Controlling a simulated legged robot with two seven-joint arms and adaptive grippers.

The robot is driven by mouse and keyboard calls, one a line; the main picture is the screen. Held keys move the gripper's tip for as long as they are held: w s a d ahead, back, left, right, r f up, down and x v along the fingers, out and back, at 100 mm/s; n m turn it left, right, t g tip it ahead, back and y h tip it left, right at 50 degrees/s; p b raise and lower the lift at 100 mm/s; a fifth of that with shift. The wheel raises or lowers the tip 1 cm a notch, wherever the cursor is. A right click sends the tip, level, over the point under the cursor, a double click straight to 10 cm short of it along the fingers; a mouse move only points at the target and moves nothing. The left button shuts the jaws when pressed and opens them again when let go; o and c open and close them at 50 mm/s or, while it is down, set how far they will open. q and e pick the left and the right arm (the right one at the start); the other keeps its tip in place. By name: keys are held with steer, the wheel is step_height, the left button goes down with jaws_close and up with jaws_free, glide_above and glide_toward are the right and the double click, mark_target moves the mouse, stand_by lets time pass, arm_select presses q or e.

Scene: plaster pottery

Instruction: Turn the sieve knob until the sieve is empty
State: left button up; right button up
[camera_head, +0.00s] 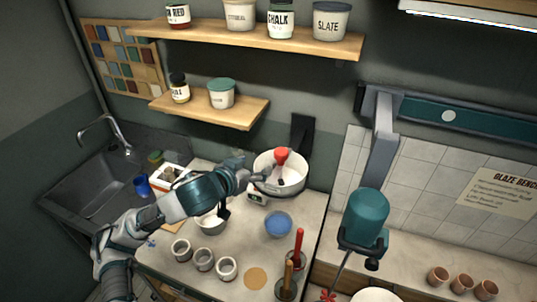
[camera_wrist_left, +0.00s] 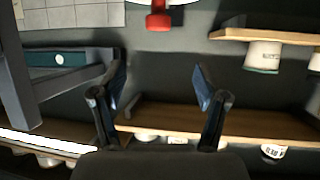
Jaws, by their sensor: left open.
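The sieve (camera_head: 291,190) is a white round pan on the counter near the back wall, and its pale inside shows in the head view. The red knob (camera_head: 281,155) stands up at its middle, above a dark part. My left gripper (camera_head: 255,174) is at the left side of the sieve, apart from the knob. In the left wrist view my left gripper (camera_wrist_left: 160,85) is open with nothing between its fingers. The red knob (camera_wrist_left: 158,20) shows there beyond the fingers at the top edge. How much is in the sieve is too small to tell. My right gripper is out of view.
A small scale-like box (camera_head: 258,197) sits before the sieve. A shelf (camera_head: 225,110) overhangs behind. A teal mixer (camera_head: 366,217) stands right.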

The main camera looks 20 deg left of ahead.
mark_target(278, 154)
arm_select(q)
steer(key=p+x, duration=0.3)
steer(key=x, duration=1.4)
steer(key=shift+w+d, duration=0.1)
steer(key=shift+d, duration=0.1)
steer(key=c, duration=1.2)
